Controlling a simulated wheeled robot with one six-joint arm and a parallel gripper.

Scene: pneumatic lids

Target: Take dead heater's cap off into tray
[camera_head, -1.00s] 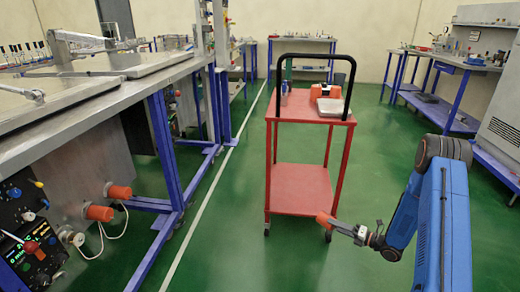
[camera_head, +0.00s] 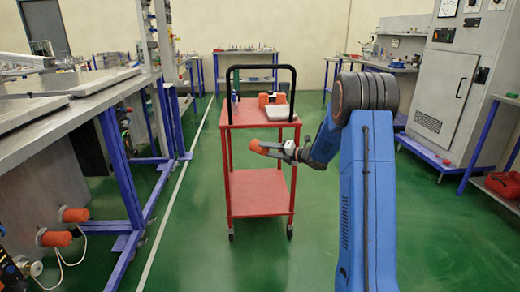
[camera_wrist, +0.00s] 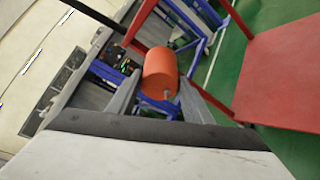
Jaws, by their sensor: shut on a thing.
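My gripper (camera_head: 284,149) is shut on an orange cylindrical cap (camera_head: 266,147). The cap juts out to the left and shows in front of the red cart, below its top in the picture. In the wrist view the same cap (camera_wrist: 160,70) sits between the two grey fingers. A pale, shallow tray (camera_head: 281,113) lies on the cart's top at the right. On the lower left panel a metal heater end (camera_head: 31,267) shows without an orange cap. Two heaters beside it carry orange caps (camera_head: 75,214) (camera_head: 55,238).
The red cart (camera_head: 258,193) has a black handle (camera_head: 262,67) and also bears an orange-and-black item (camera_head: 271,99) and a small blue bottle (camera_head: 235,97). A workbench (camera_head: 92,115) with blue legs stands left. A grey cabinet (camera_head: 441,97) stands right. Green floor is open around the cart.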

